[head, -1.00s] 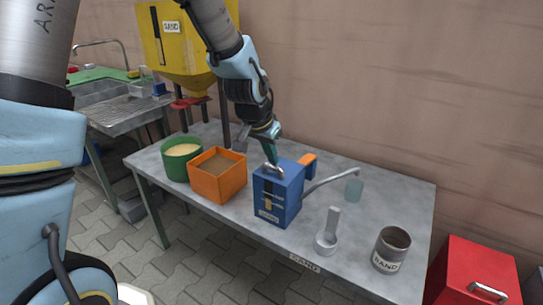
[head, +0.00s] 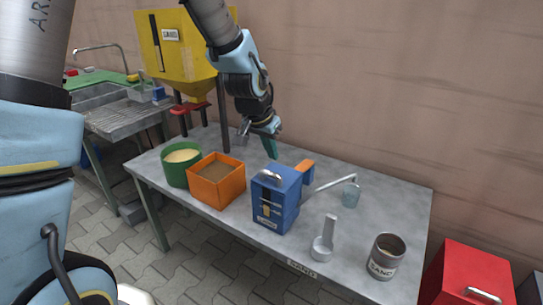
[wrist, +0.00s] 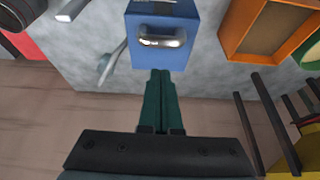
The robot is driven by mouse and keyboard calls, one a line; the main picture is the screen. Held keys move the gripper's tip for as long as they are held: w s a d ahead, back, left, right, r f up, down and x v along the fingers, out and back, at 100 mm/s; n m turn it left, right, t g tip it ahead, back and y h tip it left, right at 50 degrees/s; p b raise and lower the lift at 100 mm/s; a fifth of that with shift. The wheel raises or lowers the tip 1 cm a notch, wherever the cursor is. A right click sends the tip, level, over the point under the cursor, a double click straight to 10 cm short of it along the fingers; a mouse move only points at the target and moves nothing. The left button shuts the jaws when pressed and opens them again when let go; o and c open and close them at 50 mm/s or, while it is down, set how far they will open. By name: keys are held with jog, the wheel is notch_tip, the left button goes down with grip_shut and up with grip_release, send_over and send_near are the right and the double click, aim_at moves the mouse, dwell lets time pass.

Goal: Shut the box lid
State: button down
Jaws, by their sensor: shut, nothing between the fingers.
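The blue box (head: 276,205) stands upright near the middle of the grey table, with a label low on its front. Its top lid (head: 287,172) looks shut and carries a curved metal handle (head: 269,177). In the wrist view the blue lid (wrist: 160,63) and its handle (wrist: 163,42) are at the top centre. My gripper (head: 272,155) is just above and behind the box's back edge. Its green fingers (wrist: 160,75) are together and empty, their tips close to the lid's near edge in the wrist view. I cannot tell whether they touch it.
An orange open box (head: 232,190) and a green pot (head: 170,176) stand left of the blue box. A yellow hopper (head: 185,55) rises behind.

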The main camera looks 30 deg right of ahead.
jog(key=s+a+r+n+y+p, duration=0.1)
jog(key=a+n, duration=0.4)
jog(key=a, duration=1.3)
jog(key=s+a+r+n+y+p, duration=0.1)
jog(key=a+r+n+y, duration=0.2)
jog(key=a, duration=1.6)
jog(key=n, duration=0.3)
jog(key=shift+s+r+g+p, duration=0.2)
jog(key=shift+r+g+p, duration=0.2)
